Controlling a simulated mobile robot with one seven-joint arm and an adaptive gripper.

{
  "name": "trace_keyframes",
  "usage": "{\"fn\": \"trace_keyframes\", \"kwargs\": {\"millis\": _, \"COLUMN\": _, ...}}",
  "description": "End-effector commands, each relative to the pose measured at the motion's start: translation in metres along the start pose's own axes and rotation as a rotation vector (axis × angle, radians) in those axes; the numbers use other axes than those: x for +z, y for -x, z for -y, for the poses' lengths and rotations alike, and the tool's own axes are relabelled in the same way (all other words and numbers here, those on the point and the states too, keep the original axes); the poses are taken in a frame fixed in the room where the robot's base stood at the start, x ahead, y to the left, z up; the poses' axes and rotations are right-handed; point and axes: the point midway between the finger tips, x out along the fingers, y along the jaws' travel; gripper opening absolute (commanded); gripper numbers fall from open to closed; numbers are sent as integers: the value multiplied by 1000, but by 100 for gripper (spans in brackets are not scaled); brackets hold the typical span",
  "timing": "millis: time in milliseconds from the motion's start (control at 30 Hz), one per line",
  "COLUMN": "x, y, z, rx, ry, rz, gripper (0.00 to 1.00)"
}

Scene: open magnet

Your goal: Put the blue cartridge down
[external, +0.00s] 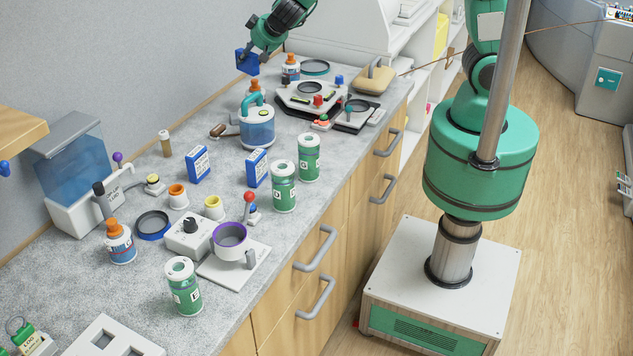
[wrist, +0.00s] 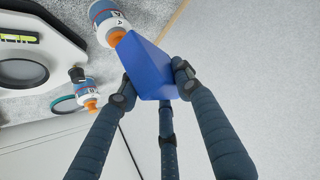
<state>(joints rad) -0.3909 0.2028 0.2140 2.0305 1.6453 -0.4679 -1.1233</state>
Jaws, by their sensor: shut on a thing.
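The blue cartridge (external: 247,62) is a dark blue block held in the air above the far end of the counter, close to the wall. My gripper (external: 258,54) is shut on it. In the wrist view the cartridge (wrist: 151,68) sits tilted between the fingers of my gripper (wrist: 150,88), which press on its two sides. The cartridge is clear of the counter surface (external: 212,134). In the wrist view it partly overlaps a white bottle with an orange cap (wrist: 108,20) behind it.
A bottle with an orange cap (external: 290,68) stands below and right of the cartridge. A light device with a round dark ring (external: 310,93) is to the right. A blue container with a teal handle (external: 257,128) stands nearer. Blue-and-white boxes (external: 197,163) and green canisters (external: 283,187) stand further forward.

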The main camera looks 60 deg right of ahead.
Motion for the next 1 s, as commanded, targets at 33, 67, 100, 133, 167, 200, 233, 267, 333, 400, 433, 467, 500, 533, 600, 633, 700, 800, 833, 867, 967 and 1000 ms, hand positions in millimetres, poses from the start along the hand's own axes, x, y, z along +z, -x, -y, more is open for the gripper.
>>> {"fn": "trace_keyframes", "kwargs": {"millis": 33, "x": 4, "y": 7, "z": 14, "rx": -3, "ry": 3, "rz": -1, "gripper": 2}}
{"fn": "trace_keyframes", "kwargs": {"millis": 67, "x": 7, "y": 11, "z": 21, "rx": -4, "ry": 3, "rz": 0, "gripper": 2}}
{"fn": "trace_keyframes", "kwargs": {"millis": 100, "x": 11, "y": 16, "z": 29, "rx": -3, "ry": 2, "rz": 0, "gripper": 2}}
{"fn": "trace_keyframes", "kwargs": {"millis": 133, "x": 14, "y": 20, "z": 36, "rx": -3, "ry": 3, "rz": -1, "gripper": 2}}
{"fn": "trace_keyframes", "kwargs": {"millis": 167, "x": 17, "y": 24, "z": 42, "rx": -3, "ry": 2, "rz": 0, "gripper": 2}}
{"fn": "trace_keyframes", "kwargs": {"millis": 200, "x": 21, "y": 29, "z": 51, "rx": -4, "ry": 3, "rz": 0, "gripper": 2}}
{"fn": "trace_keyframes", "kwargs": {"millis": 233, "x": 24, "y": 33, "z": 56, "rx": -3, "ry": 3, "rz": -1, "gripper": 2}}
{"fn": "trace_keyframes", "kwargs": {"millis": 267, "x": 28, "y": 37, "z": 62, "rx": -3, "ry": 2, "rz": 0, "gripper": 2}}
{"fn": "trace_keyframes", "kwargs": {"millis": 333, "x": 35, "y": 46, "z": 75, "rx": -3, "ry": 3, "rz": 0, "gripper": 2}}
{"fn": "trace_keyframes", "kwargs": {"millis": 400, "x": 43, "y": 54, "z": 86, "rx": -3, "ry": 2, "rz": 1, "gripper": 2}}
{"fn": "trace_keyframes", "kwargs": {"millis": 433, "x": 46, "y": 58, "z": 91, "rx": -3, "ry": 2, "rz": 0, "gripper": 2}}
{"fn": "trace_keyframes", "kwargs": {"millis": 467, "x": 48, "y": 62, "z": 95, "rx": -2, "ry": 2, "rz": 0, "gripper": 2}}
{"fn": "trace_keyframes", "kwargs": {"millis": 500, "x": 53, "y": 66, "z": 101, "rx": -2, "ry": 2, "rz": 0, "gripper": 2}}
{"fn": "trace_keyframes", "kwargs": {"millis": 533, "x": 56, "y": 70, "z": 105, "rx": -3, "ry": 1, "rz": 0, "gripper": 2}}
{"fn": "trace_keyframes", "kwargs": {"millis": 600, "x": 63, "y": 78, "z": 114, "rx": -2, "ry": 2, "rz": 0, "gripper": 2}}
{"fn": "trace_keyframes", "kwargs": {"millis": 633, "x": 66, "y": 82, "z": 118, "rx": -2, "ry": 1, "rz": 0, "gripper": 2}}
{"fn": "trace_keyframes", "kwargs": {"millis": 700, "x": 74, "y": 90, "z": 127, "rx": -3, "ry": 0, "rz": 0, "gripper": 2}}
{"fn": "trace_keyframes", "kwargs": {"millis": 800, "x": 86, "y": 103, "z": 140, "rx": -3, "ry": 1, "rz": 1, "gripper": 2}}
{"fn": "trace_keyframes", "kwargs": {"millis": 833, "x": 90, "y": 107, "z": 143, "rx": -3, "ry": 2, "rz": 1, "gripper": 2}}
{"fn": "trace_keyframes", "kwargs": {"millis": 867, "x": 94, "y": 111, "z": 147, "rx": -3, "ry": 2, "rz": 1, "gripper": 2}}
{"fn": "trace_keyframes", "kwargs": {"millis": 967, "x": 106, "y": 123, "z": 158, "rx": -3, "ry": 2, "rz": 1, "gripper": 2}}
{"fn": "trace_keyframes", "kwargs": {"millis": 1000, "x": 110, "y": 128, "z": 161, "rx": -2, "ry": 1, "rz": 1, "gripper": 2}}
